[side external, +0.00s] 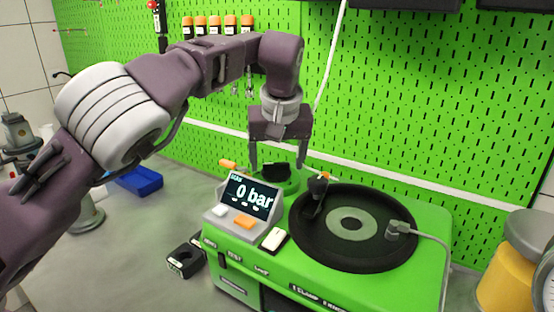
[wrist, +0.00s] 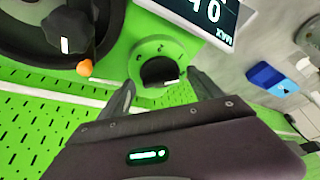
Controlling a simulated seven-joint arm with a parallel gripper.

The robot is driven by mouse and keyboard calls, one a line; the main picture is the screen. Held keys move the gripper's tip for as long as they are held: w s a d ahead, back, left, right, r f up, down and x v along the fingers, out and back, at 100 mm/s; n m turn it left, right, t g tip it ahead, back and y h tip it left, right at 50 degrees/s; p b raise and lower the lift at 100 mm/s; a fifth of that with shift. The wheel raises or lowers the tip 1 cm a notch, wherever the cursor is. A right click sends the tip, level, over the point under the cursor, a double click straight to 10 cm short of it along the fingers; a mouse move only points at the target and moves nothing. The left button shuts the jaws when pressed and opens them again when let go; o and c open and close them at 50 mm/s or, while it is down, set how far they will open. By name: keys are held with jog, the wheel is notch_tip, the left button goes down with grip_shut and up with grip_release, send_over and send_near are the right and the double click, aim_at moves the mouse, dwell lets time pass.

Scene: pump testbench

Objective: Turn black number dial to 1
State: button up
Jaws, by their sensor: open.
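The black number dial (side external: 270,170) sits in a round green housing at the back of the green bench, behind the display. In the wrist view the dial (wrist: 160,71) shows as a dark round face inside a green ring with small dark marks, too small to read. A white mark shows at its near edge. My gripper (side external: 277,167) points down over the dial with its fingers apart on either side. In the wrist view the gripper (wrist: 163,84) is open and empty, its fingers flanking the ring. I cannot tell whether they touch the housing.
The display (side external: 251,195) reads "0 bar". A large black disc (side external: 305,241) with a black knob (side external: 317,187) lies right of the dial. An orange tip (wrist: 84,68) is close by. The green pegboard (side external: 400,100) stands behind. A blue bin (side external: 140,181) lies left.

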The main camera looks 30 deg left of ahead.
jog(key=c, duration=1.4)
jog(key=n, duration=0.1)
jog(key=n+g, duration=0.1)
jog(key=n, duration=0.1)
jog(key=n+y, duration=0.1)
jog(key=n, duration=0.1)
jog(key=shift+w+d+g, duration=0.2)
jog(key=shift+w+g, duration=0.1)
jog(key=o, duration=1.4)
